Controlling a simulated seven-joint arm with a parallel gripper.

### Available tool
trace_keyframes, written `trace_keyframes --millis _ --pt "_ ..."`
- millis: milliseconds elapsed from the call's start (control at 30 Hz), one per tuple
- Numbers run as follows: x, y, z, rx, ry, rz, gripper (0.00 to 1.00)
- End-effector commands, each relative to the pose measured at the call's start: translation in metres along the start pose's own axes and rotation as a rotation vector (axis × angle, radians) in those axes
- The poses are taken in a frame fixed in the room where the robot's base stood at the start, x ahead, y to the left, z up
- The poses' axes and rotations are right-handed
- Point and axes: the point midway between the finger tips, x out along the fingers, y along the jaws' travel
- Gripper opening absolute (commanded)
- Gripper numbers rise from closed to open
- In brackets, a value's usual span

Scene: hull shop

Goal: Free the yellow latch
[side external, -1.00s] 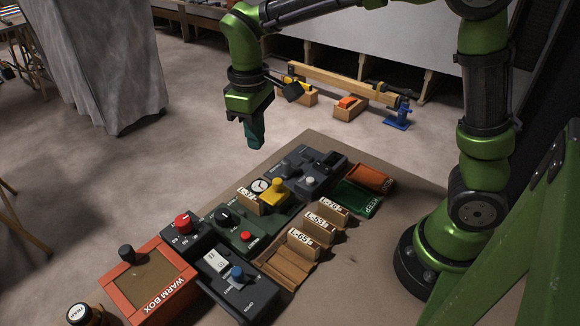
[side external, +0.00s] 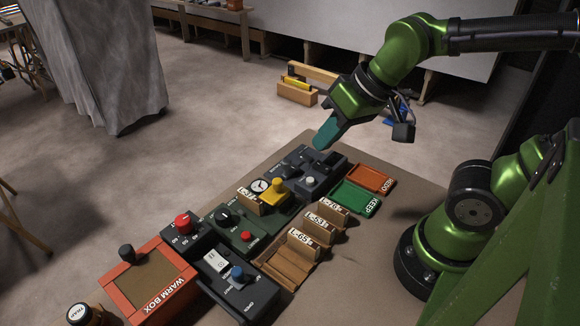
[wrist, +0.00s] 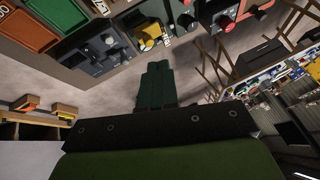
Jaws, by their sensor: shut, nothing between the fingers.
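The yellow latch (side external: 277,188) is a small yellow block with a rounded knob, beside a round white dial (side external: 259,186) on the dark control row. It also shows in the wrist view (wrist: 150,36) near the top centre. My gripper (side external: 323,141) has its green fingers shut and empty. It is tilted, pointing down and left, above the far end of the control row, apart from the latch. In the wrist view the closed fingers (wrist: 158,66) point up towards the panels. I cannot tell the latch's position.
A grey box (side external: 312,180) with a pale button stands beside the latch. Green (side external: 356,197) and orange (side external: 373,179) trays lie to the right. Labelled wooden blocks (side external: 326,219) stand nearer. The orange warm box (side external: 155,283) is at the front left. The board's right part is bare.

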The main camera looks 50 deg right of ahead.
Motion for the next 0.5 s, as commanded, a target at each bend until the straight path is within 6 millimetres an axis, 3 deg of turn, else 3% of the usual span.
trace_keyframes --millis 167,300,500 --pt "0.041 -0.038 0.006 -0.561 -0.24 0.078 0.0" --pt "0.072 -0.067 0.011 -1.149 -0.427 0.112 0.0" --pt "0.099 -0.094 0.006 -1.864 -0.647 0.111 0.0"
